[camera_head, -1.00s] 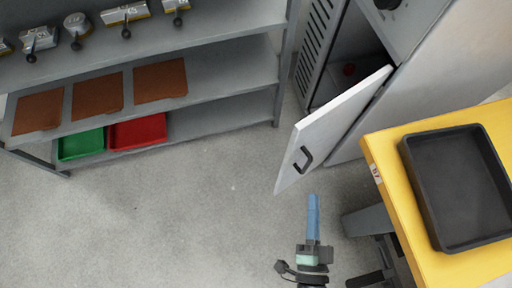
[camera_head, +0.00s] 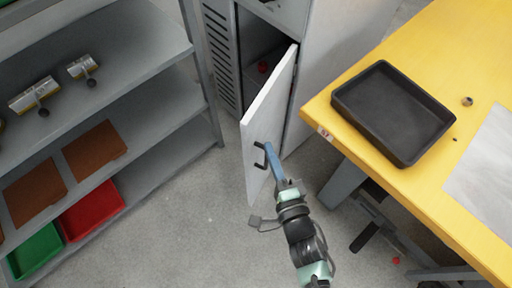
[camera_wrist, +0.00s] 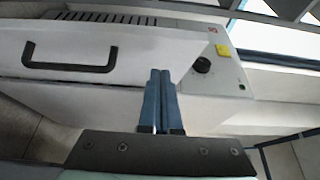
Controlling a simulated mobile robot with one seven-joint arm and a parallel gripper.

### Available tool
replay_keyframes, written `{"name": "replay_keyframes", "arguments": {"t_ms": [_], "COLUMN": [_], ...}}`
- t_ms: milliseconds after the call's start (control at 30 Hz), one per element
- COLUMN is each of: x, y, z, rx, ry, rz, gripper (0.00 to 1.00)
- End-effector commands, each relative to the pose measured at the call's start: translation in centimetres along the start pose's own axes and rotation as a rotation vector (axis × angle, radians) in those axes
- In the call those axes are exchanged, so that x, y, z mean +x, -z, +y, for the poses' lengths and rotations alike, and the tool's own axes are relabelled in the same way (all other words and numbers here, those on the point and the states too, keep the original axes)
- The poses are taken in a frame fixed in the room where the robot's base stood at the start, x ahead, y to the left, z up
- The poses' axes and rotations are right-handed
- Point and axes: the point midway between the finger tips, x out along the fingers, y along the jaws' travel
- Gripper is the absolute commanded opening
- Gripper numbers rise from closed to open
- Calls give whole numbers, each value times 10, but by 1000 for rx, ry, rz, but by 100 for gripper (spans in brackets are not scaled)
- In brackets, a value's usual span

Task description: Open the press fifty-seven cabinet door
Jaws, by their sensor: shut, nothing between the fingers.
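The cabinet door (camera_head: 268,110) is a pale grey panel standing well open from the tall grey cabinet (camera_head: 320,65), and part of the dark interior (camera_head: 258,55) shows. Its black bar handle (camera_head: 260,158) is on the door's outer face, and the handle also shows at left in the wrist view (camera_wrist: 70,67). My gripper (camera_head: 268,150) is shut and empty, its blue fingers close together beside the handle. In the wrist view the fingertips (camera_wrist: 160,72) lie right of the handle, not around it. Whether they touch the door cannot be told.
A yellow table (camera_head: 460,50) with a black tray (camera_head: 340,105) stands close at right. A grey shelf rack (camera_head: 150,45) with brown panels and red and green bins stands at left. A small red object (camera_head: 263,67) is inside the cabinet. Floor between rack and door is clear.

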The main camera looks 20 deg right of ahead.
Motion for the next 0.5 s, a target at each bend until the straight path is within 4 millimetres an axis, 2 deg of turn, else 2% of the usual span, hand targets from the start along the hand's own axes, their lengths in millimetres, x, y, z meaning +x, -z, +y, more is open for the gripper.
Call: {"name": "replay_keyframes", "arguments": {"t_ms": [33, 200, 500], "x": [6, 20, 24], "y": [-8, -22, -27], "z": [0, 0, 0], "rx": [2, 1, -1], "ry": [3, 1, -1], "rz": [-1, -1, -1], "gripper": [0, 0, 0]}}
